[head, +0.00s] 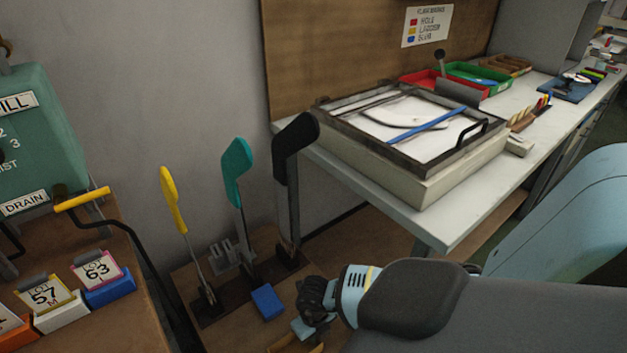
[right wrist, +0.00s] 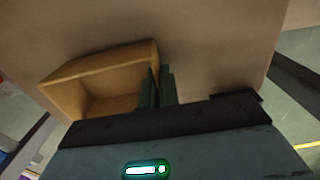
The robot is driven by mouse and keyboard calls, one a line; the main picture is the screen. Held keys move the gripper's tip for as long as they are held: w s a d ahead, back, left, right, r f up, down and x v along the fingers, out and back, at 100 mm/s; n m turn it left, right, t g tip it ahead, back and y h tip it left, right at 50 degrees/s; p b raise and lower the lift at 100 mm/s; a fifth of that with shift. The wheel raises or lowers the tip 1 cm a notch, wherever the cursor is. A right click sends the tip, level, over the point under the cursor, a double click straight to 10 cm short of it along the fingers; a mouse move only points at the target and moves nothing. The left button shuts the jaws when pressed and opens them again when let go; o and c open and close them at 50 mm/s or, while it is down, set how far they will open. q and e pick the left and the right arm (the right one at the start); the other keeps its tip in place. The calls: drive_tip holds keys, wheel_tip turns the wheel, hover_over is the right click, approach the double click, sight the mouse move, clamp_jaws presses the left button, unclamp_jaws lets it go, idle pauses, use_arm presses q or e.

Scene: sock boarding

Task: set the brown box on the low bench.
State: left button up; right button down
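The brown box (right wrist: 92,84) is an open, tan box in the right wrist view, tilted in the picture. Its brown edge (head: 282,343) shows at the bottom of the head view, mostly cut off. My right gripper (right wrist: 157,86) has its two dark green fingers close together on either side of the box's right wall, shut on it. In the head view its black wrist and pale blue body hide part of the box. A low brown wooden bench top (head: 187,271) lies left of the right gripper, against the wall. My left gripper is not in view.
Yellow, teal and black upright boards (head: 236,175) stand in a dark base on the low bench, with a blue block (head: 267,301) in front. A white table (head: 450,218) with a framed tray stands to the right. Numbered cards (head: 96,268) sit at left.

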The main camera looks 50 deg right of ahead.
drive_tip(key=shift+f, duration=0.1)
drive_tip(key=shift+f, duration=0.15)
drive_tip(key=c, duration=1.6)
unclamp_jaws()
drive_tip(key=shift+c, duration=0.2)
drive_tip(key=shift+r, duration=0.3)
wheel_tip(320, 180, up, 12)
drive_tip(key=p, duration=0.3)
drive_tip(key=shift+f, duration=0.15)
